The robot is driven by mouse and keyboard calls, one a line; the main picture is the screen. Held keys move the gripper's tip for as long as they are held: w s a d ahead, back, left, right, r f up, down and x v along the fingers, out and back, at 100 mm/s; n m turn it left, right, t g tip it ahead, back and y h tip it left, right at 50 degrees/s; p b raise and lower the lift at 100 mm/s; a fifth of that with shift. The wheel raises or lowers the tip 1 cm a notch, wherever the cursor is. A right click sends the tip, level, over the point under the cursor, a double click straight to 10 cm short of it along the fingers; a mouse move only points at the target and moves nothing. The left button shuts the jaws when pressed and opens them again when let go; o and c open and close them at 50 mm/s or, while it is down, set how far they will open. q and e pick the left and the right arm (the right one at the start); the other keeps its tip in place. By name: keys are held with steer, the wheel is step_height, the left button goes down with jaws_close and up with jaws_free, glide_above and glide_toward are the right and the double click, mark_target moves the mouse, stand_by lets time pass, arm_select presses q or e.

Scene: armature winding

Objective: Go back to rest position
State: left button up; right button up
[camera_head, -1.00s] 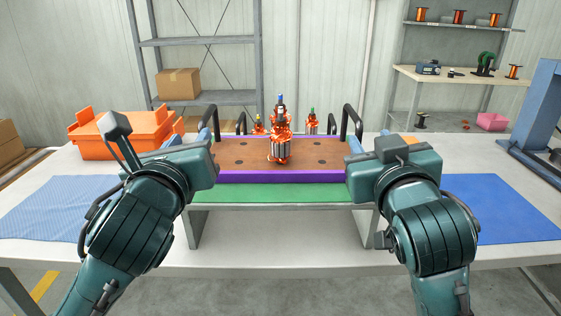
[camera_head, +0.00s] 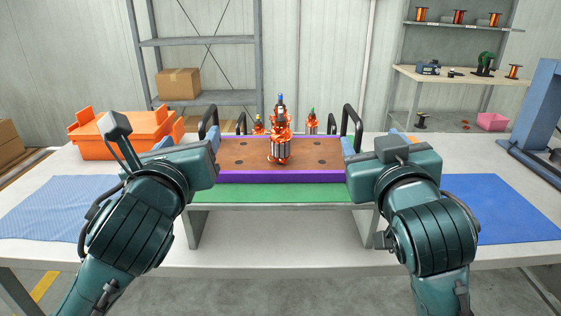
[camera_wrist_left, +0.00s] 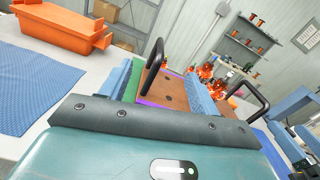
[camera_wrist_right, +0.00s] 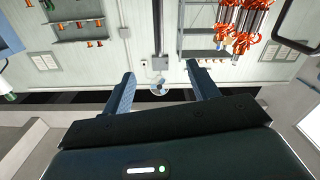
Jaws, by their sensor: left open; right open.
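A brown tray with a purple rim (camera_head: 280,177) rests level on a green-topped stand (camera_head: 280,193) in the head view. It has black handles at its left (camera_head: 209,118) and right (camera_head: 352,122) ends and carries upright copper-wound armatures (camera_head: 280,145). My left gripper (camera_head: 189,143) is open beside the left handle; in the left wrist view its blue fingers stand apart with a black handle (camera_wrist_left: 152,58) beyond them. My right gripper (camera_wrist_right: 161,86) is open, with no object between its fingers in the right wrist view. In the head view its wrist hides part of its fingers.
An orange bin (camera_head: 120,135) stands at the table's back left. Blue mats lie at left (camera_head: 55,205) and right (camera_head: 505,205). A blue metal frame (camera_head: 535,125) stands at the far right. Shelves stand behind the table.

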step_height(320, 180, up, 9)
steer(key=p, duration=0.9)
stand_by(0.4)
steer(key=r+p, duration=0.2)
steer(key=s+d+r+p, duration=0.1)
steer(key=r+p, duration=0.1)
steer(key=p, duration=0.1)
steer(key=s+d+r+p, duration=0.1)
steer(key=r+p, duration=0.2)
steer(key=shift+d, duration=0.1)
stand_by(0.7)
steer(key=shift+f, duration=0.1)
